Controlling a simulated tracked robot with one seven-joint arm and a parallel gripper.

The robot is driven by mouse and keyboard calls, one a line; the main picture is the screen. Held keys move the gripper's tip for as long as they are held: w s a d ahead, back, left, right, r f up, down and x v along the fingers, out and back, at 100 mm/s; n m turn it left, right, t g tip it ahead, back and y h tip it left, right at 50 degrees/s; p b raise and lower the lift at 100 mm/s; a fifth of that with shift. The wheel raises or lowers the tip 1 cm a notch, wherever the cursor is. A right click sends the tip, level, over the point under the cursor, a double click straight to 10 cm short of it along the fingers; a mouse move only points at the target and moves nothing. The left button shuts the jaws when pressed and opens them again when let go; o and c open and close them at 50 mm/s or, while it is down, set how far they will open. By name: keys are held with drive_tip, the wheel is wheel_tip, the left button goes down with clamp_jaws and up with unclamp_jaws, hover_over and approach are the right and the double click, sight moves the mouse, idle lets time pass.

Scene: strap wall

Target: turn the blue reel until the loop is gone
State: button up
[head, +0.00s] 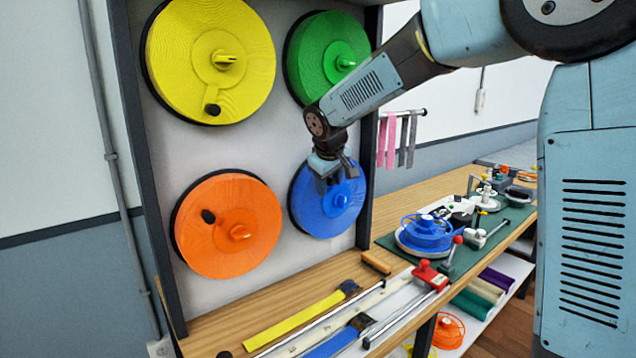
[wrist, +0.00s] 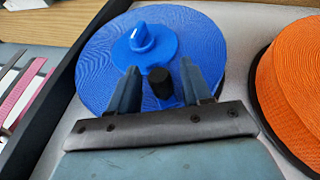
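The blue reel (head: 327,212) is mounted at the lower right of the wall panel. It fills the upper middle of the wrist view (wrist: 100,65), with a lighter blue hub and pointer (wrist: 143,38). A black crank knob (wrist: 160,84) stands on the reel's near side. My gripper (head: 337,182) is in front of the reel's upper part. In the wrist view my gripper (wrist: 160,68) is open, one finger on each side of the knob, with gaps showing. A blue strap (head: 335,342) lies on the bench below. I cannot make out a loop in it.
Yellow (head: 180,60), green (head: 318,48) and orange (head: 262,205) reels surround the blue one. A yellow strap (head: 290,320) and metal rods lie on the bench. A green mat (head: 400,246) with a small blue reel and tools is at right. Pink and grey strips (head: 391,140) hang beside the panel.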

drive_tip(key=v, duration=1.3)
drive_tip(key=shift+s+r, duration=0.2)
drive_tip(key=s+d+f+m, duration=0.2)
drive_tip(key=s+d+m, duration=0.2)
drive_tip(key=s+d, duration=1.05)
drive_tip(key=s+d+f+m, duration=0.5)
drive_tip(key=s+d+f, duration=0.3)
drive_tip(key=s, duration=0.5)
drive_tip(key=shift+d+f, duration=0.35)
drive_tip(key=shift+d, duration=0.75)
